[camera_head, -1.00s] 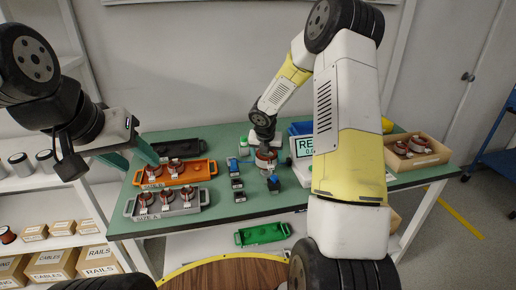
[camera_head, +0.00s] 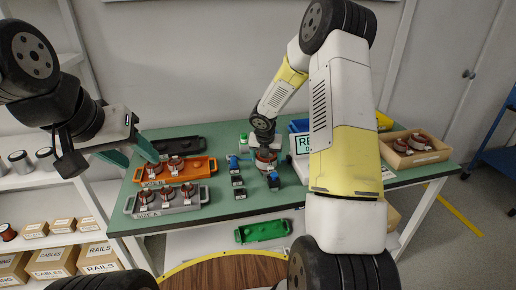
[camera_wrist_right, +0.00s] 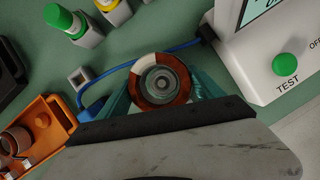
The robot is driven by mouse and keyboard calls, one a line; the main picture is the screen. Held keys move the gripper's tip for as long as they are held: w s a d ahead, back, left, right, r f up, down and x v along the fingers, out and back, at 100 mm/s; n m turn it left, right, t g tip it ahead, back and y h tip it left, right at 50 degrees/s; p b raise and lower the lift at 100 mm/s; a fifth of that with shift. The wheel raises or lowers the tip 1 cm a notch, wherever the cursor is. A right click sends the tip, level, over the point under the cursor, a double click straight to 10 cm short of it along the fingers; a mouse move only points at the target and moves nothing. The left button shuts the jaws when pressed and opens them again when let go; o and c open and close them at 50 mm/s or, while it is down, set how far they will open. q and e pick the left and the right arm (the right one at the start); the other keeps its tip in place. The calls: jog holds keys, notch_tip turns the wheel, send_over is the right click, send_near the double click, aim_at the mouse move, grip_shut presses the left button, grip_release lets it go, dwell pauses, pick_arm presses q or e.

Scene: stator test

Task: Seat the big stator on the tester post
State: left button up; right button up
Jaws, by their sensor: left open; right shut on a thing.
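My right gripper (camera_head: 265,147) is shut on a big stator (camera_head: 266,160), a copper-red ring with a white section, over the middle of the green bench. In the right wrist view the stator (camera_wrist_right: 160,84) sits between the teal fingers, its round grey centre showing. The post is not clearly visible; I cannot tell whether the stator is around it or above it. The white tester (camera_wrist_right: 262,50) with its green TEST button is right of the stator; its screen (camera_head: 304,143) is partly hidden by my right arm. My left gripper (camera_head: 131,156) is open and empty, left of the trays.
An orange tray (camera_head: 200,167) and a grey tray (camera_head: 192,206) hold stators at the left; a black tray (camera_head: 185,145) is behind. A blue cable (camera_wrist_right: 113,72) runs close by the held stator. A wooden box (camera_head: 425,158) stands at the right.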

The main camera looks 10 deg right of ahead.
jog(key=shift+f, duration=1.1)
dwell(0.3)
jog(key=o, duration=1.9)
jog(key=shift+c, duration=0.2)
jog(key=shift+o, duration=1.3)
jog(key=shift+s+f, duration=0.1)
jog(key=v, duration=0.8)
